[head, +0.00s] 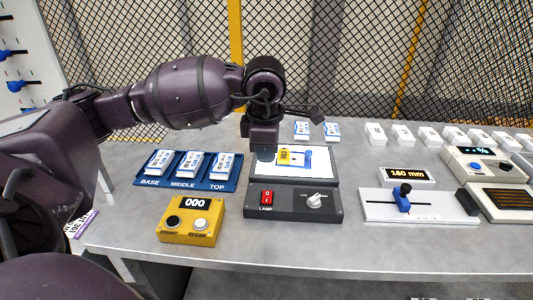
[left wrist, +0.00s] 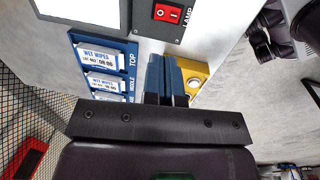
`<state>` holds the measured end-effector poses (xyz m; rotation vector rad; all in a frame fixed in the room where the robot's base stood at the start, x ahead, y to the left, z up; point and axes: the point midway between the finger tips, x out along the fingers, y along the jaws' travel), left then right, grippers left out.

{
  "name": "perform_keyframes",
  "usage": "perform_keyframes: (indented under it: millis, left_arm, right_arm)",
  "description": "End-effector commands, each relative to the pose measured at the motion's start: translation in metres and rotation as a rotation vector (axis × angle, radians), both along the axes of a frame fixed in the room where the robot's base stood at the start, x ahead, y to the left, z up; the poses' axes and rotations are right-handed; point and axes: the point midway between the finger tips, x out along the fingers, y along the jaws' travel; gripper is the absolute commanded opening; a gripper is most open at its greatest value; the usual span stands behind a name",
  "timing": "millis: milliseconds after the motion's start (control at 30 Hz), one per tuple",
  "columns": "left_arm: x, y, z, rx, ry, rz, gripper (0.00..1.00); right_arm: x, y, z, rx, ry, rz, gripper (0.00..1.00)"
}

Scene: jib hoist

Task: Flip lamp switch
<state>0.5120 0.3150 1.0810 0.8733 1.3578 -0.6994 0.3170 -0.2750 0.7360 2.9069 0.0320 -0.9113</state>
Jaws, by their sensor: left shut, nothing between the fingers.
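The red lamp switch (head: 267,197) sits at the left of a dark control box (head: 322,214), above the label LAMP. A silver knob (head: 314,201) is to its right. The switch also shows at the top of the left wrist view (left wrist: 167,13), marked with I and O. My left gripper (head: 265,153) is shut and empty, pointing down above the left edge of the bright panel (head: 322,171), behind the switch and apart from it. Its closed fingers show in the left wrist view (left wrist: 165,75). My right gripper is not seen.
A blue tray (head: 141,181) with white packets is left of the box. A yellow counter box (head: 191,230) reading 000 stands in front of it. A slide gauge (head: 430,209) and a 160 mm display (head: 404,175) are to the right. Several white boxes line the back.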

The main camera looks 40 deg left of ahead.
Motion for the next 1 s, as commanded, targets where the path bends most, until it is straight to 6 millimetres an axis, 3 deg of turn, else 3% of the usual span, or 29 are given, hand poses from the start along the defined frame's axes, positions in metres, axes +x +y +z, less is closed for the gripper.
perform_keyframes:
  millis: [100,500,733,1000]
  left_arm:
    - [0.002,0.001,-0.024,-0.001,0.008,-0.001,0.0]
    - [0.009,0.005,-0.09,-0.002,0.005,-0.001,0.0]
    - [0.011,0.006,-0.109,-0.001,0.003,-0.001,0.0]
    - [0.012,0.007,-0.112,0.0,0.001,-0.001,0.0]
  right_arm:
    - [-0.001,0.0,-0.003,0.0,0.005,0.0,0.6]
    - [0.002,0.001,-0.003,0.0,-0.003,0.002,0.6]
    - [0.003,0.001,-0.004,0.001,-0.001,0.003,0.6]
    - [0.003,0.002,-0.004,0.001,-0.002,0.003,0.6]
